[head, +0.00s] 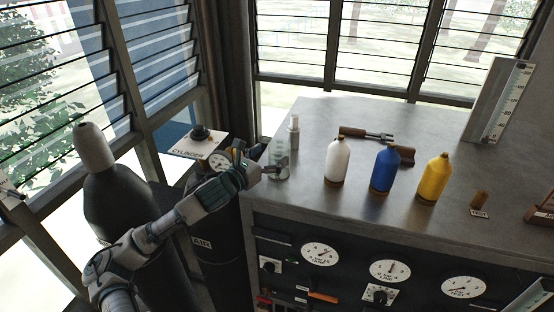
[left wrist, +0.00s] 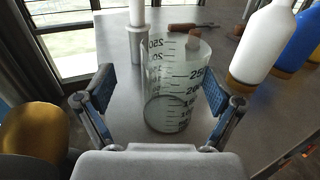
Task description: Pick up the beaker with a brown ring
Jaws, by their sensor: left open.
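A clear beaker (head: 279,163) with dark graduation marks stands upright at the left end of the grey bench top. It also shows in the left wrist view (left wrist: 172,88), where I cannot make out a brown ring on it. My left gripper (head: 264,170) is beside the beaker at the bench's left edge. In the left wrist view the gripper (left wrist: 158,84) is open, with one blue-padded finger on each side of the beaker. I cannot tell whether either finger touches the glass. My right gripper is not in view.
To the right are a white bottle (head: 337,160), a blue bottle (head: 385,170) and a yellow bottle (head: 433,178). A brown-handled tool (head: 366,134) lies behind them. A gauge panel (head: 345,266) fronts the bench.

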